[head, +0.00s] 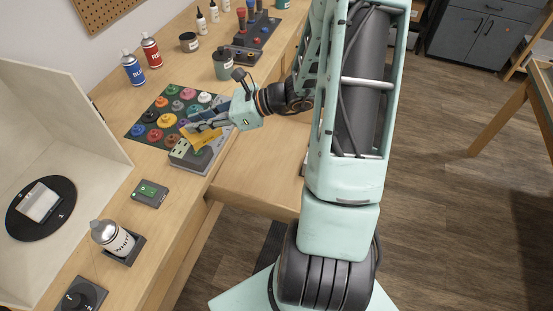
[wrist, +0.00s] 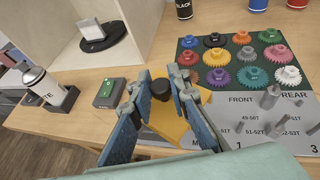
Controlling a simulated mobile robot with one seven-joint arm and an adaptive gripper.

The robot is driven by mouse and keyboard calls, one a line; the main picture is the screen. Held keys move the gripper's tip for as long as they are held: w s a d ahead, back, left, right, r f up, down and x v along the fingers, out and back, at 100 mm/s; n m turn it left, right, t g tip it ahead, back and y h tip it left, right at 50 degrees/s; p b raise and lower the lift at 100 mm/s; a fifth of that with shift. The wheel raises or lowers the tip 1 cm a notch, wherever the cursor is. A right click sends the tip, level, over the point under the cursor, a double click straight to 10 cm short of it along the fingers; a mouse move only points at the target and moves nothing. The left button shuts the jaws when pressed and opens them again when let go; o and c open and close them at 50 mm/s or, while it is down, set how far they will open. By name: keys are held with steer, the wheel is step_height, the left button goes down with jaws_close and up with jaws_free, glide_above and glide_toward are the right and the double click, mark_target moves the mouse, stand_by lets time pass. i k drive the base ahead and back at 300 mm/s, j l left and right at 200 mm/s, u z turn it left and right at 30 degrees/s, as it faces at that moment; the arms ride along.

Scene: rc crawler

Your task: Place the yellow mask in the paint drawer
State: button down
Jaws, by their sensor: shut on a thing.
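The fingers partly hide the mask. A pale wooden surface (head: 262,187) juts out from the bench front, below and right of my gripper. It looks like a pulled-out drawer, but I cannot tell whether it is the paint drawer.
A green mat (head: 143,130) with several coloured gears lies beside a grey gear stand (wrist: 262,132). A white bottle (head: 112,237) in a holder, a green-topped box (head: 149,193) and a light booth with a black turntable (head: 40,208) stand toward the near left. Spray cans (head: 150,50) stand behind.

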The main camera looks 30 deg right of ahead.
mark_target(272, 158)
steer(key=j+z, duration=0.15)
steer(key=z, duration=1.45)
steer(key=k+j, duration=0.35)
